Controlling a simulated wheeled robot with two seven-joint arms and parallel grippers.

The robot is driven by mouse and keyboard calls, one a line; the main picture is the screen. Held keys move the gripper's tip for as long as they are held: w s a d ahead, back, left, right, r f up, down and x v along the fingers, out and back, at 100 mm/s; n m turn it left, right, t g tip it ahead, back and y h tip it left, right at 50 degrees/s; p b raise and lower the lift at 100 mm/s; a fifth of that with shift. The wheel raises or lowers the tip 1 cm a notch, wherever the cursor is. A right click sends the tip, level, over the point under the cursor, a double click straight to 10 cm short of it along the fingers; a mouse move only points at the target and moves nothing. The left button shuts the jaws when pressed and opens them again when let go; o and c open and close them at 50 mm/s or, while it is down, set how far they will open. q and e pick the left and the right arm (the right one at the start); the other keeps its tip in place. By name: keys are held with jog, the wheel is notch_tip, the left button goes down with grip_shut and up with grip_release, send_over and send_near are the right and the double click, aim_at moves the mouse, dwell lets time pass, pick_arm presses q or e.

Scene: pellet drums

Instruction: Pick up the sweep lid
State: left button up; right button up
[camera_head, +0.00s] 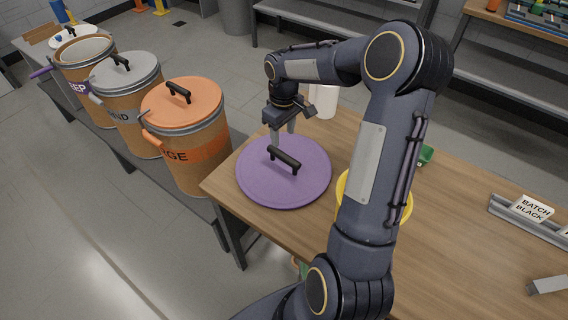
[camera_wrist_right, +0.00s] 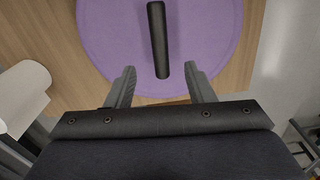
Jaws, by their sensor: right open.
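The purple lid (camera_head: 262,183) lies flat on the wooden table near its left end, with a black bar handle (camera_head: 285,160) on top. My right gripper (camera_head: 283,138) is above the lid's far edge, just behind the handle. In the right wrist view the gripper (camera_wrist_right: 161,85) is open, and the near end of the handle (camera_wrist_right: 158,40) reaches between its two fingertips, apart from both. The purple lid (camera_wrist_right: 205,45) spreads under the fingertips there. A drum at the far left with a purple label (camera_head: 85,90) stands without a lid. My left gripper is not in view.
Drums with a grey lid (camera_head: 125,72) and an orange lid (camera_head: 183,103) stand on a bench at left. A yellow container (camera_head: 400,205) is partly hidden behind my right arm. A white cylinder (camera_head: 323,101) stands behind the lid. A batch sign (camera_head: 533,208) is at right.

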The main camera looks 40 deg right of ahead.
aim_at(283, 154)
notch_tip(283, 154, down, 9)
jog(key=shift+r+p, duration=0.1)
jog(key=shift+p, duration=0.6)
jog(key=shift+c, duration=0.3)
grip_shut()
